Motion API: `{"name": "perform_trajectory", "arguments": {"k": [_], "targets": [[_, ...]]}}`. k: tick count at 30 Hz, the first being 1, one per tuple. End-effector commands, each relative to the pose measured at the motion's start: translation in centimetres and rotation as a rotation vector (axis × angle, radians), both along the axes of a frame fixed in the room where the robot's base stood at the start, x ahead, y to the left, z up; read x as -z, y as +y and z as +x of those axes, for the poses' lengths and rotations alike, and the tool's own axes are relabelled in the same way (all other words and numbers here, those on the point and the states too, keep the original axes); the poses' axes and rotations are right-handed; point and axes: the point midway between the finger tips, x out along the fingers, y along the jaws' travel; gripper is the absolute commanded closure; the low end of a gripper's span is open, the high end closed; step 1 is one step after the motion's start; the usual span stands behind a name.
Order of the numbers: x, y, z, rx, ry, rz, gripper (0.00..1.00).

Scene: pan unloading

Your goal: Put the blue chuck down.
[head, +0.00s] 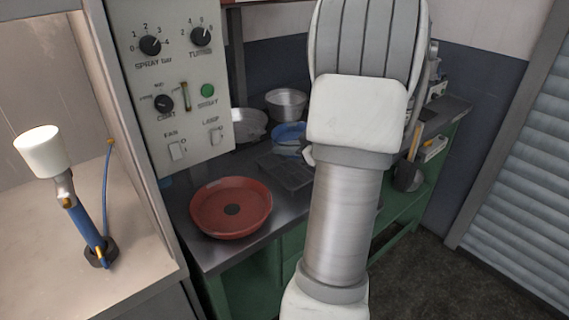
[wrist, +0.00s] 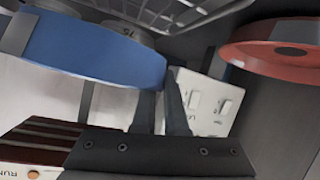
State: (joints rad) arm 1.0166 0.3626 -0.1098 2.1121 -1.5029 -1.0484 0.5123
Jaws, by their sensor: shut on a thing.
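The blue chuck (wrist: 95,50) is a wide blue disc in the upper left of the wrist view, with a grey part at its left end. My gripper (wrist: 164,88) is shut on its near right edge. In the head view my arm hides the gripper. A blue round thing (head: 288,132) shows just left of my arm there, over the back of the bench; I cannot tell for sure that it is the held chuck.
Metal bowls (head: 286,103) stand behind. A control panel (head: 170,75) rises at left. A spray gun (head: 80,215) stands in the booth.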

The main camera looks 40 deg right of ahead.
Motion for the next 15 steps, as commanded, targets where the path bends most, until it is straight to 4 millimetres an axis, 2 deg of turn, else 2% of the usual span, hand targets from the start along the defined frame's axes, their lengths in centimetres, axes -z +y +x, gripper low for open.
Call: {"name": "perform_trajectory", "arguments": {"k": [4, 9, 15], "targets": [[1.3, 0.0, 0.2, 0.001, 0.0, 0.002, 1.0], [3.9, 0.0, 0.1, 0.001, 0.0, 0.003, 1.0], [4.0, 0.0, 0.1, 0.0, -0.001, -0.001, 1.0]]}}
